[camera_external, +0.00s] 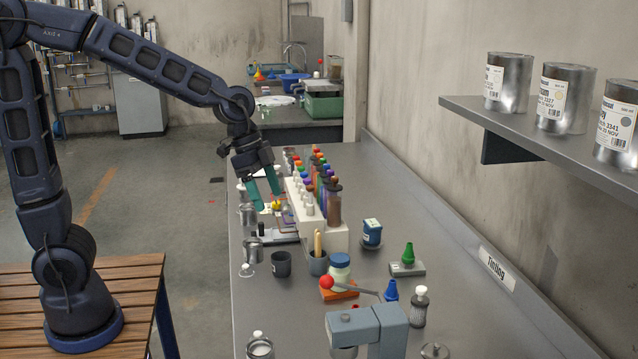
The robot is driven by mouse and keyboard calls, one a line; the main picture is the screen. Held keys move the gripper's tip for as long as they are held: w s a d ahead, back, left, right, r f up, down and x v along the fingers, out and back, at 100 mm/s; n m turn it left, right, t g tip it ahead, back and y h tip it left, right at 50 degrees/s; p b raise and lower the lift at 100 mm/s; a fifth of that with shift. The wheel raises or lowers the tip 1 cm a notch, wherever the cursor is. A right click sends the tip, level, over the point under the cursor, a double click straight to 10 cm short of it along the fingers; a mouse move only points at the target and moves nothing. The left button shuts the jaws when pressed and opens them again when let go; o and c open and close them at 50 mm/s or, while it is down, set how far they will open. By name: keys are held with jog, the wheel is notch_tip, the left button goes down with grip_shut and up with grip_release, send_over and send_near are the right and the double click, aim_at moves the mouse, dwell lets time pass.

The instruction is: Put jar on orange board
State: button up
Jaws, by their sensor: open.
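The jar (339,272) has a blue lid and a pale body with a light label. It stands upright in the middle of the grey bench and appears to rest on the orange board (343,294). The board shows only as a small strip below the jar, partly hidden by a red ball and its lever. My gripper (269,201) has teal fingers pointing down. It is open and apart from the jar, farther back along the bench, beside the white bottle rack. Small items lie behind and below its fingers.
The white rack (337,236) of colourful bottles stands right of my gripper. A cup with sticks (317,264) and a dark cup (281,264) are near the jar. A grey-blue device (378,327) stands in front. A wall shelf (560,125) holds metal cans.

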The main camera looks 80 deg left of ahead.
jog(key=s+r+n+y, duration=0.1)
jog(key=s+r+n, duration=0.1)
jog(key=s, duration=1)
jog(key=s+d+r+n+t+y, duration=0.1)
jog(key=s+r+n, duration=0.1)
jog(key=s, duration=1)
jog(key=shift+s+r+n, duration=0.35)
jog(key=shift+n, duration=0.55)
